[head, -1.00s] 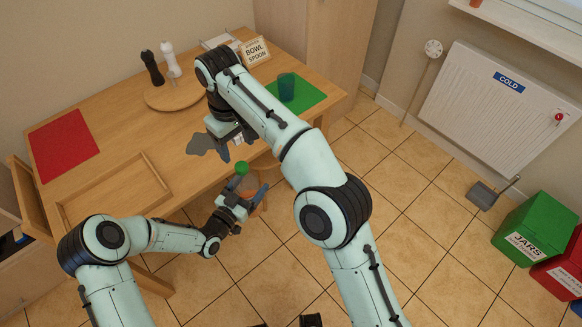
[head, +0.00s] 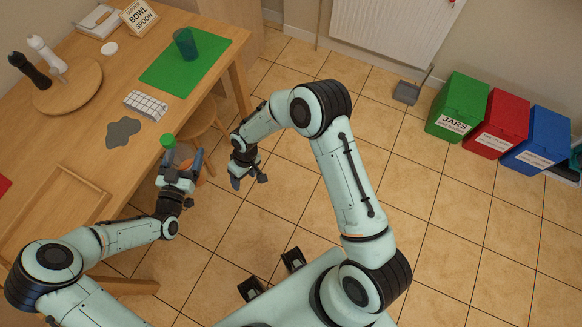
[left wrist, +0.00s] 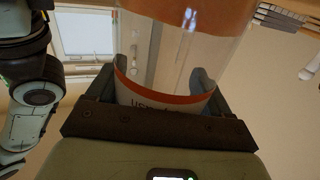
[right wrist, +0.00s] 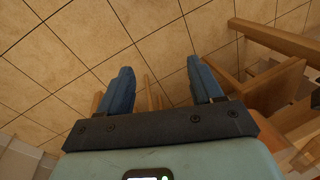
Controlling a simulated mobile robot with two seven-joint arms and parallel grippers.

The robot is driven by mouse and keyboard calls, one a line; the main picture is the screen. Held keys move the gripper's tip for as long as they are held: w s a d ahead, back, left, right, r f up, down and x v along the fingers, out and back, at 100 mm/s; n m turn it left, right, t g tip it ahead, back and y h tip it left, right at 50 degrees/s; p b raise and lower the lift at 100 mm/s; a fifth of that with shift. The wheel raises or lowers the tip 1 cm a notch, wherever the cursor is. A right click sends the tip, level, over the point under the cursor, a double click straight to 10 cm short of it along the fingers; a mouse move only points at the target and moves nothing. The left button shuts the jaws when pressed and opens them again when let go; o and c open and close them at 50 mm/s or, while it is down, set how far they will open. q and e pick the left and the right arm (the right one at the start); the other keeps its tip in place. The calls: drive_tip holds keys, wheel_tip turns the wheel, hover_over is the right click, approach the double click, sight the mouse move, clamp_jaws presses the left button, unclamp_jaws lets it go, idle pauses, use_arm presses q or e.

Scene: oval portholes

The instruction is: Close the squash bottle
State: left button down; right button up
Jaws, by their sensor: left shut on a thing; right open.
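The squash bottle shows in the left wrist view as a clear body (left wrist: 165,50) with orange bands and a printed label. My left gripper (head: 180,168) is shut around the bottle and holds it beside the table's front edge. A green cap (head: 167,141) shows at the bottle's top in the head view. I cannot tell how tightly it sits. The bottle's lower part is mostly hidden by the gripper. My right gripper (head: 249,181) is open and empty, apart from the bottle and to its right, over the floor. Its spread fingers show in the right wrist view (right wrist: 158,90).
A wooden stool (head: 203,118) stands near the bottle.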

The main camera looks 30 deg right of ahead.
use_arm(q)
drive_tip(key=shift+r, duration=0.1)
use_arm(e)
drive_tip(key=s+d+f+m, duration=0.1)
drive_tip(key=s+f+m, duration=0.1)
drive_tip(key=s, duration=0.6)
drive_tip(key=s+d+f+m, duration=0.2)
drive_tip(key=s+f+m, duration=0.1)
drive_tip(key=s, duration=0.6)
drive_tip(key=s+d+f+m+y, duration=0.1)
drive_tip(key=s+f, duration=0.3)
drive_tip(key=s, duration=0.4)
drive_tip(key=shift+s+d+f+m, duration=0.2)
drive_tip(key=shift+s+f+m, duration=0.15)
drive_tip(key=shift+m, duration=0.35)
